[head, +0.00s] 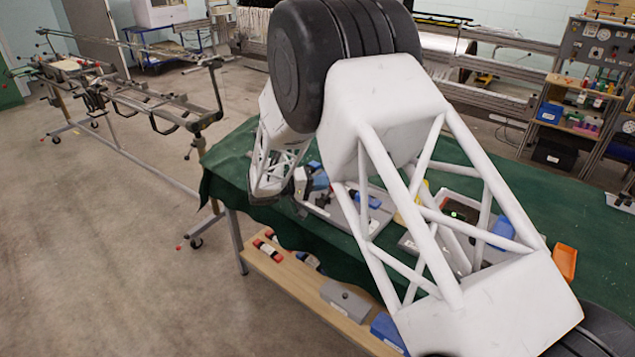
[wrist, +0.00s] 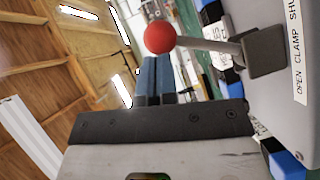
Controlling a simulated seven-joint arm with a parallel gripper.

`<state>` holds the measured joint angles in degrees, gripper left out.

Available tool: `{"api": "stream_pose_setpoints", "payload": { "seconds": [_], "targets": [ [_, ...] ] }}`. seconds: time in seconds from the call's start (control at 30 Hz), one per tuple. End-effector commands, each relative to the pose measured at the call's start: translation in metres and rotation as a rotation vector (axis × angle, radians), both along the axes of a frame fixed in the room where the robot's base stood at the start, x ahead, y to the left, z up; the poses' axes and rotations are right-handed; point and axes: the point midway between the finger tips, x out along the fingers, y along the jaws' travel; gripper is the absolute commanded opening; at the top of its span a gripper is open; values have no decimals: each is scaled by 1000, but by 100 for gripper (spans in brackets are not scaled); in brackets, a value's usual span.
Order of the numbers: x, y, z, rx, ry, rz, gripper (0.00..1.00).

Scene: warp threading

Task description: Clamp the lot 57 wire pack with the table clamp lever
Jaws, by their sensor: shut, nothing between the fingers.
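In the wrist view, the clamp lever (wrist: 208,44) ends in a red ball knob (wrist: 160,38) and runs left from a dark pivot block (wrist: 266,52). The block is on a grey clamp body (wrist: 290,100) labelled "OPEN CLAMP SHUT". The lever points away from the label. My gripper (wrist: 155,72) is shut and empty, its blue fingertips just below the knob in the picture; I cannot tell whether they touch it. Blue-and-white labelled pieces (wrist: 225,72) show behind the lever; I cannot tell whether they are the lot 57 wire pack. In the head view my arm hides much of the work area.
Metal frames (head: 150,100) stand at left; floor there is open.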

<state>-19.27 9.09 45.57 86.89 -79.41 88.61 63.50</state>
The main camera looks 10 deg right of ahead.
Motion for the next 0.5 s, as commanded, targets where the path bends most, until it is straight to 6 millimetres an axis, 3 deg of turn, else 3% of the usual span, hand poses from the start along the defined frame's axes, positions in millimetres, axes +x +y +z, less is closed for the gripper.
{"api": "stream_pose_setpoints", "payload": {
  "seconds": [0.5],
  "targets": [
    [-4, -4, -2, -1, 3, -2, 0]
  ]
}}
